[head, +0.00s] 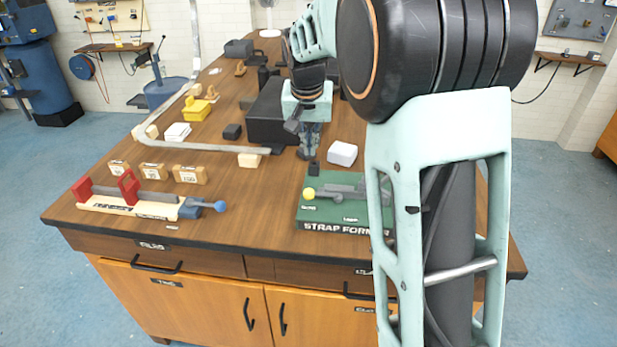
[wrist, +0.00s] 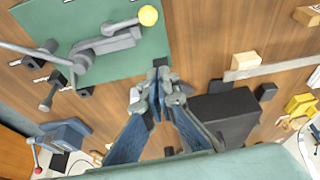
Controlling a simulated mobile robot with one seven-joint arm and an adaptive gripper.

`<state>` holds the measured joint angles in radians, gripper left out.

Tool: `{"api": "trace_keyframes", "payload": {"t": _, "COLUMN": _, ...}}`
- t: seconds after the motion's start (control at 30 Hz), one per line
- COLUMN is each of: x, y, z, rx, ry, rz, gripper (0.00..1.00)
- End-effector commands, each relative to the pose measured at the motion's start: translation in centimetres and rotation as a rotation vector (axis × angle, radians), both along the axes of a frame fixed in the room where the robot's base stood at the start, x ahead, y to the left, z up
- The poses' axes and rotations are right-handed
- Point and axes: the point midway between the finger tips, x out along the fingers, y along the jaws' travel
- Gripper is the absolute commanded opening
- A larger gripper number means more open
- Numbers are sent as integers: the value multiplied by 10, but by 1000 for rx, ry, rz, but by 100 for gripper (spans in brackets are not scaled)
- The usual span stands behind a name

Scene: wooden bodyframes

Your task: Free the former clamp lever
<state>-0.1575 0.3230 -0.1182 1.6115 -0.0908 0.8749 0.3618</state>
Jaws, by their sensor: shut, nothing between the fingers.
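The strap former has a green base (head: 320,212) at the front right of the bench. Its grey clamp lever (head: 335,193) lies low across the base and ends in a yellow ball (head: 309,193) on the left. My arm hides the former's right end. In the wrist view the green base (wrist: 90,25), the grey clamp (wrist: 108,45) and the yellow ball (wrist: 148,15) show at upper left. My gripper (head: 308,156) points down just behind the former, apart from the lever. Its fingertips (wrist: 157,78) are together and empty.
A white block (head: 343,153) stands right of my gripper and a black box (head: 272,115) behind it. A long metal strip (head: 200,149) rests on a wooden block (head: 250,160) to the left. A red-and-blue clamp jig (head: 130,195) is at front left. Bare wood lies between the jig and the former.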

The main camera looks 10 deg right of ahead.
Motion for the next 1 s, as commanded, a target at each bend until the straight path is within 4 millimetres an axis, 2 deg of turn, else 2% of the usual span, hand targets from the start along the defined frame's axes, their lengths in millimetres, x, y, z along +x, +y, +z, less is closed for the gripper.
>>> {"api": "trace_keyframes", "payload": {"t": 0.13, "x": 2, "y": -1, "z": -8, "rx": -1, "ry": 3, "rz": -2, "gripper": 0}}
{"api": "trace_keyframes", "payload": {"t": 0.27, "x": 8, "y": -3, "z": -28, "rx": -1, "ry": 5, "rz": -2, "gripper": 0}}
{"api": "trace_keyframes", "payload": {"t": 0.6, "x": 33, "y": -10, "z": -97, "rx": -1, "ry": 5, "rz": -3, "gripper": 0}}
{"api": "trace_keyframes", "payload": {"t": 0.8, "x": 9, "y": -3, "z": -98, "rx": -1, "ry": 0, "rz": 0, "gripper": 0}}
{"api": "trace_keyframes", "payload": {"t": 1.0, "x": -3, "y": 1, "z": -101, "rx": 0, "ry": 0, "rz": 1, "gripper": 0}}
